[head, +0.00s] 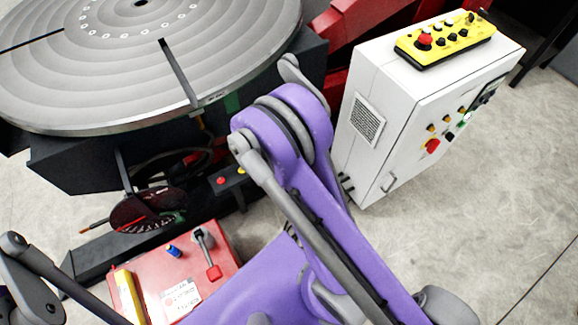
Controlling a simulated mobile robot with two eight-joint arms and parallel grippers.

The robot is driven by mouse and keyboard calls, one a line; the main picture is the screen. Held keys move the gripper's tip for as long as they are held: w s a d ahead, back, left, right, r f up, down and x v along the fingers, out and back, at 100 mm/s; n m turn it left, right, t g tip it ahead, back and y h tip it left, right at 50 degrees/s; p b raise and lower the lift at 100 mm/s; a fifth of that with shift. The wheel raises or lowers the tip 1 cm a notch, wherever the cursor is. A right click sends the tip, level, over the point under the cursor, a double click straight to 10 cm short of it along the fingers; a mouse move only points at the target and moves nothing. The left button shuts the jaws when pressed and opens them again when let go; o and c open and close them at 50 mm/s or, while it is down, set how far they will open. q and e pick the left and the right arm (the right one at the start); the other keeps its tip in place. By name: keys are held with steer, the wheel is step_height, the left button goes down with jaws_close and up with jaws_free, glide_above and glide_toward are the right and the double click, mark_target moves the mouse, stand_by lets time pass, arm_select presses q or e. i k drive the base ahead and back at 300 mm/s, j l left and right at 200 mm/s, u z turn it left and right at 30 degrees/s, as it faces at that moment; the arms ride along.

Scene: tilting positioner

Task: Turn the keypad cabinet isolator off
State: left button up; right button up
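A white cabinet (395,125) stands at the right. Its right-hand face carries a red rotary handle (432,146), which looks like the isolator, among several small orange, red and green controls. A dark panel (487,94) sits farther along that face; I cannot make out whether it is a keypad. The handle's exact position is too small to tell. My purple arm crosses the middle of the head view, left of the cabinet and apart from the handle. Neither of my grippers can be made out in the view.
A yellow control box (446,39) with a red button lies on the cabinet top. A large round grey turntable (140,55) fills the upper left. A red box (180,270) with a grey lever stands at lower left. Floor (460,235) before the cabinet is clear.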

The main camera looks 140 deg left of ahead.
mark_target(432, 143)
steer(key=u, duration=5.3)
steer(key=z, duration=2.05)
steer(key=i+l+u, duration=0.35)
steer(key=l, duration=0.4)
steer(key=i, duration=0.1)
